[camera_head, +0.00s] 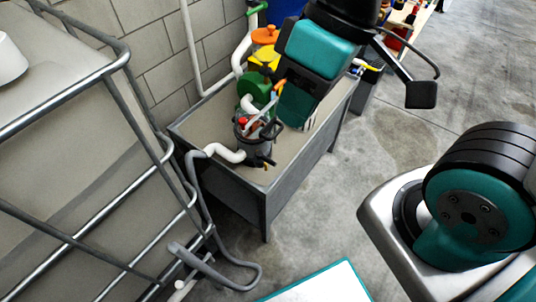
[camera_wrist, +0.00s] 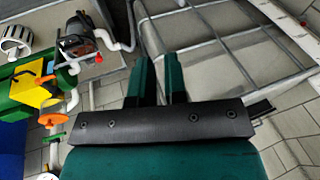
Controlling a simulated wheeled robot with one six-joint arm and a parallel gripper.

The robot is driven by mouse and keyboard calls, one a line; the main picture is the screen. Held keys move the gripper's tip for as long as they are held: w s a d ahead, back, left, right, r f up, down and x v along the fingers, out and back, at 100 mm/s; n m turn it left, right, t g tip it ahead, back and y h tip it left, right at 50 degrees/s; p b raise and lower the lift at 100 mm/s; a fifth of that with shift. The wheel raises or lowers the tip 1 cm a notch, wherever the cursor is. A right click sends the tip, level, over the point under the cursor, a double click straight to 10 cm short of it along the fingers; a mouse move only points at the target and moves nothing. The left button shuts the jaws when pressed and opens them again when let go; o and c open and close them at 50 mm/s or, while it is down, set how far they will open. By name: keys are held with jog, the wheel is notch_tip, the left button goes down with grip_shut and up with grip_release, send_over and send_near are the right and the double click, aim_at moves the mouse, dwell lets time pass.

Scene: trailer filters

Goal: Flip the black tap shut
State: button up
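My gripper (camera_head: 297,114) reaches down over the grey bench in the head view. In the wrist view its two green fingers (camera_wrist: 161,75) stand a narrow gap apart with nothing between them. A dark pump-like canister (camera_head: 246,126) with red parts and a white pipe stands on the bench, left of my gripper. It also shows in the wrist view (camera_wrist: 80,38) at upper left, apart from the fingers. A small black piece (camera_head: 268,162) low on the canister's right side may be the black tap. It is too small to tell its handle position.
The grey bench (camera_head: 300,172) stands against a block wall. A green filter (camera_head: 256,89), yellow part (camera_head: 264,55) and orange part (camera_head: 266,35) stand behind the canister. A metal-railed tank frame (camera_head: 120,95) fills the left, with a grey hose (camera_head: 203,200).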

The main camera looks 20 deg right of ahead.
aim_at(266, 159)
jog(key=w+f+b, duration=0.2)
jog(key=w+d+f+b, duration=0.1)
jog(key=w+f+b, duration=0.1)
jog(key=w+f, duration=0.1)
jog(key=w+d+f+b, duration=0.1)
jog(key=w+f+b, duration=0.1)
jog(key=f, duration=0.1)
jog(key=shift+w+f, duration=0.15)
jog(key=shift+w, duration=0.15)
grip_shut()
jog(key=w+d+f+y+b, duration=0.1)
jog(key=w+d+f+b, duration=0.4)
jog(key=f, duration=0.5)
jog(key=w+d+f+t+y+b, duration=0.1)
jog(key=w+d+f+b, duration=0.5)
jog(key=w+d+f, duration=0.2)
notch_tip(266, 159, down, 3)
jog(key=shift+w+d+f+y, duration=0.1)
jog(key=shift+w+d+y, duration=0.25)
jog(key=shift+d, duration=0.85)
jog(key=s+a+r+b+x, duration=0.1)
jog(key=s+a+b+x, duration=0.1)
jog(key=x, duration=1)
jog(key=shift+f, duration=0.15)
